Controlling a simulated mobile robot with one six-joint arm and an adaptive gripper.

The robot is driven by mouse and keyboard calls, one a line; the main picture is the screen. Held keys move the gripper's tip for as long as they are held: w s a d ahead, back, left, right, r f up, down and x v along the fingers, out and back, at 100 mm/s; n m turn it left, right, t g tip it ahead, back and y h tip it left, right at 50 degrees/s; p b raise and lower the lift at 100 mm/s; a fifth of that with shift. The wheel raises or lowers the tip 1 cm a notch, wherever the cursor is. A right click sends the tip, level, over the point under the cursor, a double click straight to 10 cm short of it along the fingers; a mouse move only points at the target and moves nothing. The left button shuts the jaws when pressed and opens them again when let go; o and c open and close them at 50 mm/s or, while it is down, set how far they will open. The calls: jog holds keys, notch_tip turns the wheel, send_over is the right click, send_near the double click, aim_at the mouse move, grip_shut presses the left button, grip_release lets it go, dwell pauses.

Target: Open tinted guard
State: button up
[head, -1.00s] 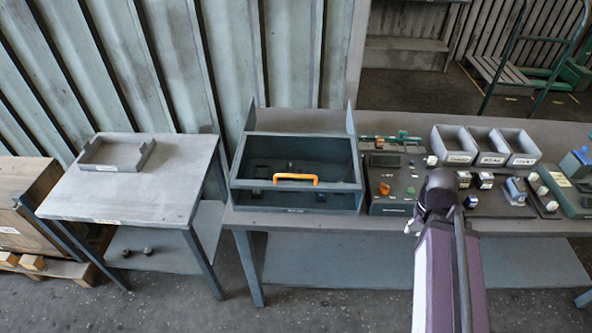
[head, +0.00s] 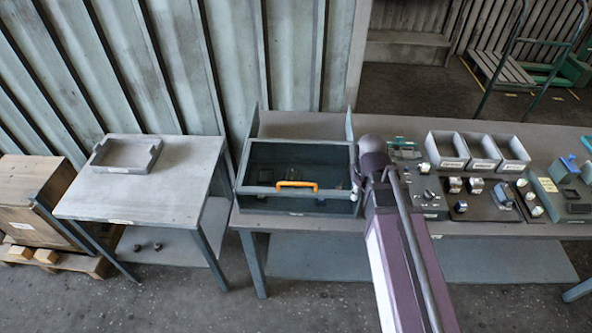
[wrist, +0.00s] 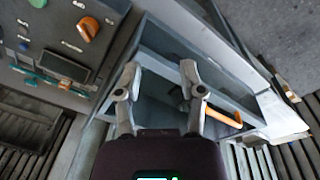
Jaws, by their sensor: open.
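The tinted guard (head: 296,172) is a dark see-through panel on a grey box-like housing on the bench, left of my arm in the head view. It looks closed. Its orange handle (head: 297,184) runs along the front edge. In the wrist view the handle (wrist: 222,115) lies just right of my gripper (wrist: 160,70). My gripper is open, with nothing between its two fingers. The fingers are over the housing's edge and the handle is outside them. In the head view my own arm hides the gripper and part of the housing's right side.
A control panel with an orange knob (wrist: 88,28) stands beside the housing in the wrist view. Grey bins (head: 447,150) and several small parts are further right on the bench. A side table (head: 150,195) with a shallow tray (head: 125,155) stands left.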

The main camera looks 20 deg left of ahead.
aim_at(295, 183)
jog(key=s+a+r+n+p, duration=0.1)
jog(key=a+r+n+p, duration=0.3)
jog(key=a, duration=0.5)
jog(key=a+r+n+t+p, duration=0.1)
jog(key=a+r+n+p, duration=0.3)
jog(key=a, duration=0.6)
notch_tip(295, 183, up, 2)
jog(key=n, duration=0.2)
jog(key=shift+s+a+r+n+y+p, duration=0.2)
jog(key=shift+s+a+n+y+p, duration=0.1)
jog(key=shift+s+y+p, duration=0.1)
jog(key=shift+w+d+f, duration=0.1)
jog(key=shift+f, duration=0.1)
jog(key=f+b, duration=0.4)
jog(key=w+f+b, duration=0.1)
jog(key=f+b, duration=0.3)
jog(key=b, duration=0.1)
jog(key=w+f+b, duration=0.1)
jog(key=f+b, duration=0.3)
jog(key=f, duration=0.1)
jog(key=shift+w+a+f+b, duration=0.1)
jog(key=shift+w+a+b, duration=0.15)
jog(key=shift+a+b, duration=0.1)
grip_shut()
